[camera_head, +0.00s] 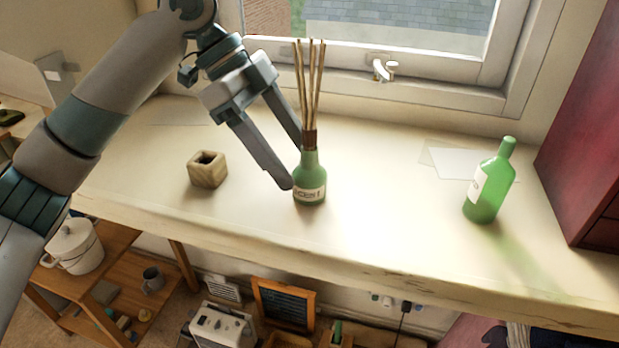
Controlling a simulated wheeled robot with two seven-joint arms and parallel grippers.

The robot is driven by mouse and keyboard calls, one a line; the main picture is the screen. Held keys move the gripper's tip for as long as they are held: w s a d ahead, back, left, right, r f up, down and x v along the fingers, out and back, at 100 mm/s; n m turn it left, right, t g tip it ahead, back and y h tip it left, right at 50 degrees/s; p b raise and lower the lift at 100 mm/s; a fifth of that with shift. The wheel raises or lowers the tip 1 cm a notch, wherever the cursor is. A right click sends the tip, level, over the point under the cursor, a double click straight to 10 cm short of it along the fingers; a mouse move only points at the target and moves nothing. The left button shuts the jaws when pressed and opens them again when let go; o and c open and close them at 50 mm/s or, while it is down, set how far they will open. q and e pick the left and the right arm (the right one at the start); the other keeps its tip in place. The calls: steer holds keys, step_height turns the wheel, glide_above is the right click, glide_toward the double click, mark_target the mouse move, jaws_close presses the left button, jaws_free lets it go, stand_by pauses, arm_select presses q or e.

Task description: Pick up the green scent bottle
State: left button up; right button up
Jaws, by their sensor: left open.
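The green scent bottle (309,186) stands upright on the pale windowsill shelf (380,215). It has a pale label, a brown neck and several thin reed sticks (311,90) rising from it. My left gripper (294,168) comes in from the upper left and is open. One finger reaches down to the bottle's left side, and the other is behind it near the neck. I cannot tell whether either finger touches the bottle. My right gripper is not in view.
A small wooden square holder (207,169) stands left of the bottle. A taller clear green bottle (489,184) with a label stands at the right, near a pale sheet (452,161) and a red cabinet (590,140). The shelf between the two bottles is clear. The window (400,35) is behind.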

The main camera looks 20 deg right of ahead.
mark_target(301, 165)
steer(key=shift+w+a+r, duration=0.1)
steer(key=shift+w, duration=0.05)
arm_select(q)
steer(key=shift+s+d+f, duration=0.2)
steer(key=shift+d+f, duration=0.05)
steer(key=x, duration=0.2)
steer(key=p+x, duration=0.1)
steer(key=x, duration=0.1)
steer(key=shift+s+d+r, duration=0.1)
steer(key=shift+s+r, duration=0.1)
steer(key=shift+s, duration=0.05)
steer(key=shift+f, duration=0.25)
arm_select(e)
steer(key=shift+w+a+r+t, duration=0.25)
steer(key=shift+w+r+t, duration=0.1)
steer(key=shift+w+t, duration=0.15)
arm_select(q)
steer(key=shift+d, duration=0.1)
steer(key=shift+c, duration=0.4)
steer(key=c, duration=1.2)
